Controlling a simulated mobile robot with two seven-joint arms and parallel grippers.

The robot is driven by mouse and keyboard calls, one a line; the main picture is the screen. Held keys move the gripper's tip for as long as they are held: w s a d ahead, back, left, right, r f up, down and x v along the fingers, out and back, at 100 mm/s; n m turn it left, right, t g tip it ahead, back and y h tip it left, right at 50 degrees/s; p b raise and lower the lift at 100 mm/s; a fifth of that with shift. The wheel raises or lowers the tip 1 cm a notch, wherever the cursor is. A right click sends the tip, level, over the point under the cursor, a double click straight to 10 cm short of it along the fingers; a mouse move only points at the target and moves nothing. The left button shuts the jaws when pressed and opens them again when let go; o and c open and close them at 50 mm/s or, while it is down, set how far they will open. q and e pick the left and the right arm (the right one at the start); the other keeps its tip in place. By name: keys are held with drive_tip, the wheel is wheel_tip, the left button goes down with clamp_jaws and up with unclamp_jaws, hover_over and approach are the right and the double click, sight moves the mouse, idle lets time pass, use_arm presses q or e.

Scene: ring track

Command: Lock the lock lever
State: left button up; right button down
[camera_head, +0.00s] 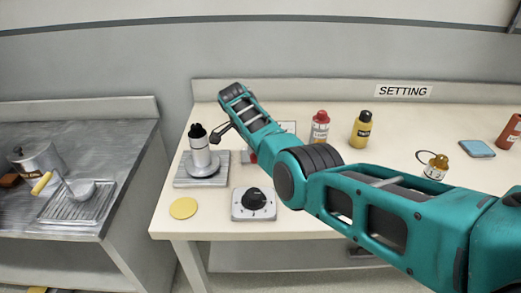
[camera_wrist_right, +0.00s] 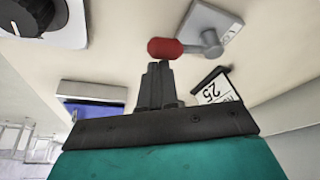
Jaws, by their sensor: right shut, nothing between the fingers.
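The lock lever has a red knob (camera_wrist_right: 165,48) on a short grey arm (camera_wrist_right: 210,42), mounted on a grey plate (camera_wrist_right: 222,27) in the right wrist view. The knob points left of the pivot in that view. My right gripper (camera_wrist_right: 158,68) is shut and empty, its fingertips right at the red knob; I cannot tell whether they touch. My left gripper is not in view.
A dial box (camera_head: 254,203) and a yellow disc (camera_head: 183,208) lie near the front edge. Red (camera_head: 320,128) and yellow (camera_head: 361,130) bottles stand behind my arm.

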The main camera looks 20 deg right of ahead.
drive_tip(key=shift+a, duration=0.25)
drive_tip(key=shift+s+d+r+p, duration=0.1)
drive_tip(key=shift+d+p, duration=0.2)
drive_tip(key=shift+p, duration=0.05)
drive_tip(key=d, duration=0.1)
drive_tip(key=d+r+p, duration=0.1)
drive_tip(key=d+p, duration=0.1)
drive_tip(key=shift+s+r, duration=0.3)
drive_tip(key=shift+r, duration=0.1)
drive_tip(key=v, duration=0.8)
drive_tip(key=shift+w+r, duration=0.35)
drive_tip(key=shift+w, duration=0.15)
